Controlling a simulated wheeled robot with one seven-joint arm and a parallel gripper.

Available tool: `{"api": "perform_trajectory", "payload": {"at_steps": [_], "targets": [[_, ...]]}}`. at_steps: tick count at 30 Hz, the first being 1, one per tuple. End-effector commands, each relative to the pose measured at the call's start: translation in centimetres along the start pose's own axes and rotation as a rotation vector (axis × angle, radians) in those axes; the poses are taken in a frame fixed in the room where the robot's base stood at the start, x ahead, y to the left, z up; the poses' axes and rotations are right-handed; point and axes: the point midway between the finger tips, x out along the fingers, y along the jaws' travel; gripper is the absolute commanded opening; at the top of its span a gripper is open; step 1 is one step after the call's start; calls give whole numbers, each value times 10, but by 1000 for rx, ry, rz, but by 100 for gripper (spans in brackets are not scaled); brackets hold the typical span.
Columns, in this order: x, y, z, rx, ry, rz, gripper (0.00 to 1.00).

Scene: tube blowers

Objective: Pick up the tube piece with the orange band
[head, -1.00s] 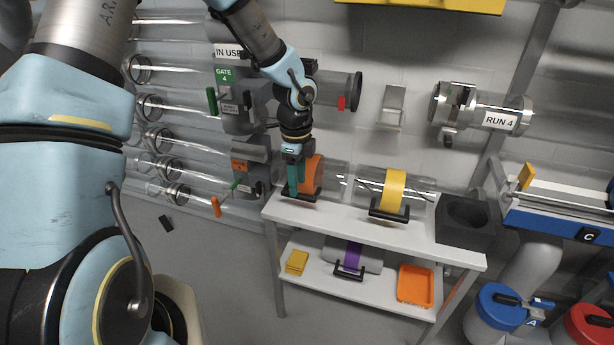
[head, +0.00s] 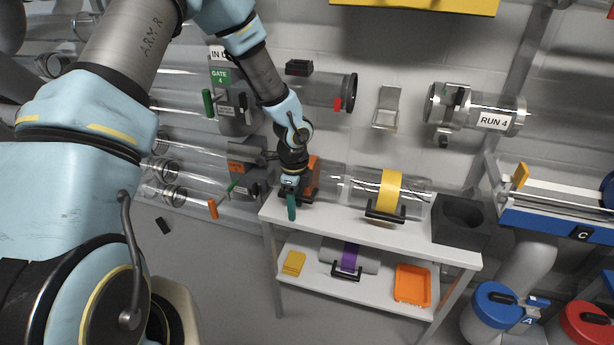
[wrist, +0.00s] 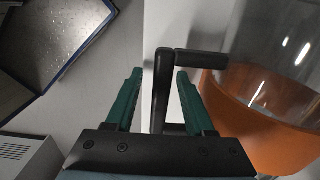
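The tube piece with the orange band (head: 313,173) lies at the left end of the white table's top in the head view. It is clear, and its orange band (wrist: 265,125) fills the right of the wrist view. Its black handle (wrist: 161,90) stands out from it. My gripper (head: 291,213) is at the table's front left edge, in front of the band and partly covering the handle. In the wrist view my gripper (wrist: 160,78) has its teal fingers apart, one on each side of a black handle bar, with gaps showing.
A clear tube with a yellow band (head: 391,190) lies to the right on the white table (head: 350,219). The lower shelf holds a purple-banded tube (head: 349,257), a yellow item (head: 293,263) and an orange tray (head: 412,301). A grey block (head: 462,236) stands at the table's right end.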

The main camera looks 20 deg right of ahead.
Motion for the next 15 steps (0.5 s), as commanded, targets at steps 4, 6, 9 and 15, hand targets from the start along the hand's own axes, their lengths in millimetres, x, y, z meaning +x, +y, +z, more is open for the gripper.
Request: {"api": "perform_trajectory", "payload": {"at_steps": [4, 6, 9, 15], "targets": [[0, 0, 0, 0, 0, 0, 36], [0, 0, 0, 0, 0, 0, 28], [0, 0, 0, 0, 0, 0, 17], [0, 0, 0, 0, 0, 0, 0]]}}
